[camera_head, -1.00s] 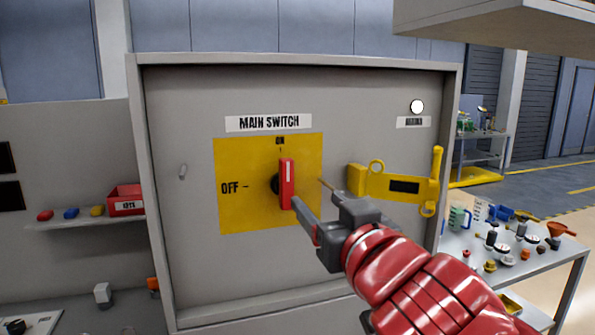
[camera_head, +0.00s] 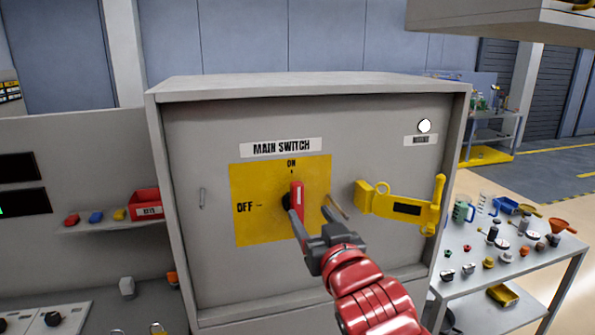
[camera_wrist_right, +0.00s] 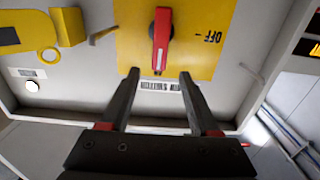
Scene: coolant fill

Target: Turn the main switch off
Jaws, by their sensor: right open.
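The main switch has a red handle (camera_head: 297,200) that stands upright, in line with the ON mark, on a yellow plate (camera_head: 255,222) on the grey cabinet's front. OFF is marked to its left. My right gripper (camera_head: 309,202) is open in front of the handle, with one finger at its left and the other to its right. In the right wrist view the red handle (camera_wrist_right: 161,38) lies ahead of the two fingers (camera_wrist_right: 158,74), its near end in line with the gap. I see no grip on it; the exact depth is unclear. My left gripper is not in view.
A yellow hasp-like bracket (camera_head: 405,207) sits on the cabinet (camera_head: 190,130) right of the switch, with a white round lamp (camera_head: 424,125) above. A shelf with a red bin (camera_head: 145,202) is at left. A table (camera_head: 500,270) with many small parts stands at right.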

